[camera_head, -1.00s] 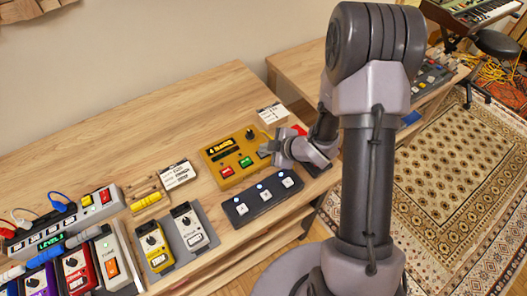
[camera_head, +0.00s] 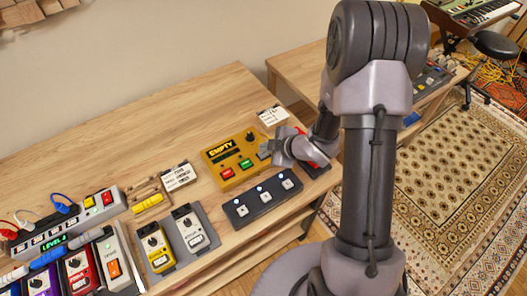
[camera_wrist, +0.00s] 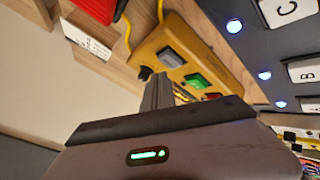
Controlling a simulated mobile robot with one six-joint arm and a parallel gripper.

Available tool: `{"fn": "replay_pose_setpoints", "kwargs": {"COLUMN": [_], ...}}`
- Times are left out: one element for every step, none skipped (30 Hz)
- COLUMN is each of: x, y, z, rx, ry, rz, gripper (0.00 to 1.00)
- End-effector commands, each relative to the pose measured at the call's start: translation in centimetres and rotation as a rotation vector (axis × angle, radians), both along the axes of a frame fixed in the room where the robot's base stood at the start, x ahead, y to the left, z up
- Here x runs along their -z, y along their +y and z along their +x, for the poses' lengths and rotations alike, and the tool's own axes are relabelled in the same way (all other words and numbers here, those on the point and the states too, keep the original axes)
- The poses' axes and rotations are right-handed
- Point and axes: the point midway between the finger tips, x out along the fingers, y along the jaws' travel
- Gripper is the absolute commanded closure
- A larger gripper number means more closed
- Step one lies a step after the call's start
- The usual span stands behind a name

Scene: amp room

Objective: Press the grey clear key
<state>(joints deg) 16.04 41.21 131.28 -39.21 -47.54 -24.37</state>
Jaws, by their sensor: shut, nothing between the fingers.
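The yellow box (camera_head: 226,172) stands on the wooden bench, and its display (camera_head: 220,149) reads EMPTY. Its red key (camera_head: 227,173) and green key (camera_head: 246,163) show clearly in the head view. The grey clear key (camera_wrist: 171,57) shows in the wrist view, beside the green key (camera_wrist: 196,81). My gripper (camera_head: 270,149) is at the right end of the box, close to the grey key, and partly covers that end in the head view. In the wrist view my shut fingers (camera_wrist: 159,78) hold nothing and end close to the grey key, apart from it.
A dark footswitch bar (camera_head: 265,213) with lit blue lights lies in front of the box. A white label card (camera_head: 271,115) stands behind it, and another card (camera_head: 178,175) is at its left. Pedals (camera_head: 188,229) crowd the left. The bench behind is clear.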

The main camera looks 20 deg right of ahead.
Motion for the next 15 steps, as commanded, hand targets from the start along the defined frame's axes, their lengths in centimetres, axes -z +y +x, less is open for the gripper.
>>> {"fn": "replay_pose_setpoints", "kwargs": {"x": [0.1,0.1,0.1,0.1,0.1,0.0,-0.1,-0.3,-0.6,-0.9,-1.2,-1.7,-2.0,-2.3,-2.7], "y": [0.0,0.0,0.0,0.0,0.0,0.0,0.0,0.0,0.0,0.0,0.0,0.0,0.0,0.0,0.0], "z": [0.0,0.0,0.0,0.0,0.0,0.0,0.0,0.0,0.0,0.0,0.0,0.0,0.0,0.0,0.0], "rx": [0.0,0.0,0.0,0.0,0.0,0.0,0.0,0.0,0.0,0.001,0.0,0.0,0.0,0.0,0.001], "ry": [0.0,0.0,0.0,0.0,0.0,0.0,0.0,0.0,0.0,-0.001,-0.001,-0.001,-0.001,-0.001,-0.001], "rz": [0.0,0.0,0.0,0.0,0.0,0.0,0.0,0.0,0.0,0.0,-0.001,-0.001,-0.001,-0.001,0.0], "gripper": [1.0,1.0,1.0,1.0,1.0,1.0,1.0,1.0,1.0,1.0,1.0,1.0,1.0,1.0,1.0]}}
